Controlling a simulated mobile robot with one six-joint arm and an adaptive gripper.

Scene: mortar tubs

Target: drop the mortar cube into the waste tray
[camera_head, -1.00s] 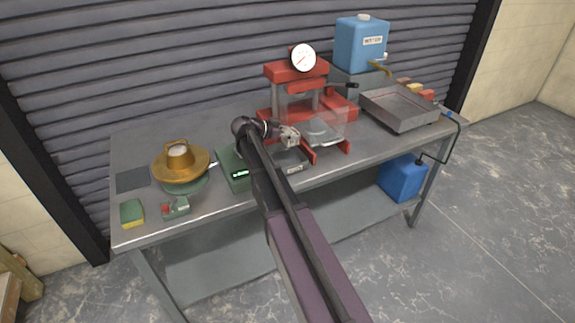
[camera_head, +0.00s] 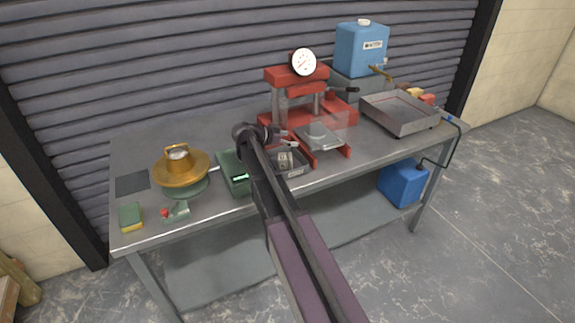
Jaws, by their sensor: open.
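The mortar cube (camera_head: 285,158) is a small light grey block. It appears to sit in a small dark tray (camera_head: 303,170) on the table, in front of the red press. This tray has a pale label too small to read; I take it for the waste tray. My gripper (camera_head: 290,144) is open just above the cube and looks apart from it. My arm crosses in front and hides the tray's left part.
The red press (camera_head: 297,74) with a dial and clear guard stands behind. A large metal tray (camera_head: 400,127) and blue water container (camera_head: 361,48) are to the right. A green device (camera_head: 233,168), brass-coloured piece (camera_head: 180,168) and sponge (camera_head: 131,216) are at left.

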